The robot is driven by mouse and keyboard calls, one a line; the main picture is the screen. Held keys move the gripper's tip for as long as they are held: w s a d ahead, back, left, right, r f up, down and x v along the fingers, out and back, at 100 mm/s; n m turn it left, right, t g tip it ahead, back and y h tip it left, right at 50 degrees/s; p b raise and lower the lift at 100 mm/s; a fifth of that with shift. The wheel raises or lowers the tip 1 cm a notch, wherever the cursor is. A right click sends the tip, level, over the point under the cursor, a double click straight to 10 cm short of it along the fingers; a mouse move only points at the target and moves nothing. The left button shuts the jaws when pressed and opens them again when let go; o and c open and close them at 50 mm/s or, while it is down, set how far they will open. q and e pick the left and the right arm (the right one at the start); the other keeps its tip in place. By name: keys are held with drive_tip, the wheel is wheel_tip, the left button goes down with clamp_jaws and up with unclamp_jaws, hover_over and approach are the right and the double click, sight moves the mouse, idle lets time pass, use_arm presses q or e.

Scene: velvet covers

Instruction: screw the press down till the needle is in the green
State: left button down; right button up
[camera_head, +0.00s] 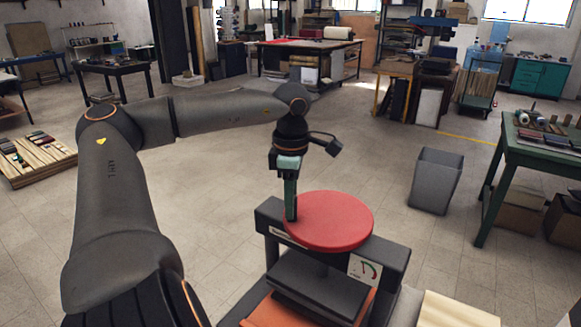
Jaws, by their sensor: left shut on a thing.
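The press (392,258) stands at the lower middle, with a dark crossbeam and a flat red handwheel (335,220) on top. A dark platen (318,290) hangs below the beam, above an orange-brown cover (275,314). A white gauge (364,270) sits on the beam's front right; it has a green part, but its needle is too small to read surely. My left gripper (291,212) points down at the wheel's left edge and is shut on the rim. The finger hides part of that edge. My right gripper is out of view.
A grey bin (436,180) stands on the floor to the right. A green workbench (545,160) is at the right edge. Cream sheets (455,312) lie right of the press. A pallet of boards (35,160) lies at left. The floor behind the press is clear.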

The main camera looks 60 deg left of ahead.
use_arm(q)
drive_tip(key=shift+w+r, duration=0.15)
drive_tip(key=shift+w, duration=0.05)
drive_tip(key=c, duration=0.9)
unclamp_jaws()
drive_tip(key=shift+o, duration=1.2)
wheel_tip(320, 180, up, 12)
drive_tip(key=shift+r+p, duration=0.2)
drive_tip(key=shift+p, duration=0.15)
